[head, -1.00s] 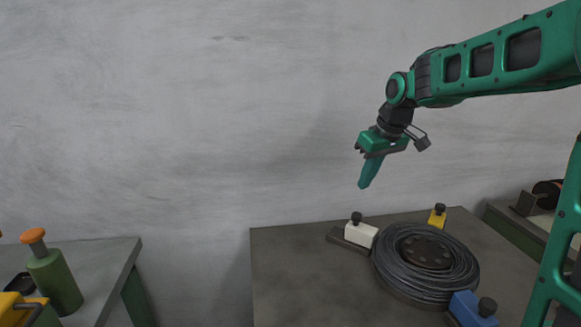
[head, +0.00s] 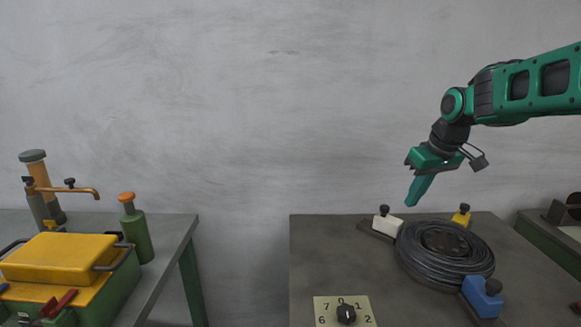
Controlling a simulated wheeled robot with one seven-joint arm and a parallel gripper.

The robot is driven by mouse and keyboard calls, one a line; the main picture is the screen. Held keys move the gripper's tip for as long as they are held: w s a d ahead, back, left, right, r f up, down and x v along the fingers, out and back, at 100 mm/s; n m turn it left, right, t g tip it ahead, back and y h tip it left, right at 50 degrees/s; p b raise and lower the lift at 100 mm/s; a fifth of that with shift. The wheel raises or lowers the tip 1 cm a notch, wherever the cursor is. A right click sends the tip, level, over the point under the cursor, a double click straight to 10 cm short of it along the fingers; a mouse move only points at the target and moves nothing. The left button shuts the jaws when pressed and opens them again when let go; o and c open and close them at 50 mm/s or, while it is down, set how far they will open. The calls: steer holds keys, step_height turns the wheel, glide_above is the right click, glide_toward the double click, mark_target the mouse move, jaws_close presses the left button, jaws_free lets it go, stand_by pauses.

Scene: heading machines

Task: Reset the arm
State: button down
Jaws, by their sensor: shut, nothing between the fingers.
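My gripper (head: 415,198) hangs at the end of my green arm on the right of the head view. Its fingers are together and point down, slightly to the left. Nothing shows between them. It is in the air against the grey wall, above the back of the dark table (head: 330,255) and apart from everything on it. The arm reaches in from the right edge with its wrist bent downward.
A black coil (head: 440,270) lies on the table among white (head: 386,224), yellow (head: 461,217) and blue (head: 482,296) knobbed blocks. A numbered dial (head: 346,312) is in front. The left bench (head: 180,235) carries a yellow-lidded box (head: 60,258) and a green bottle (head: 136,232). A gap separates the tables.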

steer(key=s+d+f+m+g, duration=0.1)
steer(key=s+d+f+m, duration=0.2)
steer(key=s, duration=0.9)
steer(key=s+d+f+m+g, duration=0.1)
steer(key=s+d+f+m, duration=0.2)
steer(key=s, duration=0.9)
steer(key=s+d+f+m+g+h, duration=0.1)
steer(key=s+d+f+m+g, duration=0.1)
steer(key=s, duration=1.1)
step_height(320, 180, down, 3)
steer(key=shift+d+r+m, duration=0.1)
steer(key=shift+d+m, duration=0.75)
steer(key=shift+m, duration=0.15)
steer(key=shift+w+f, duration=0.25)
steer(key=shift+w, duration=0.4)
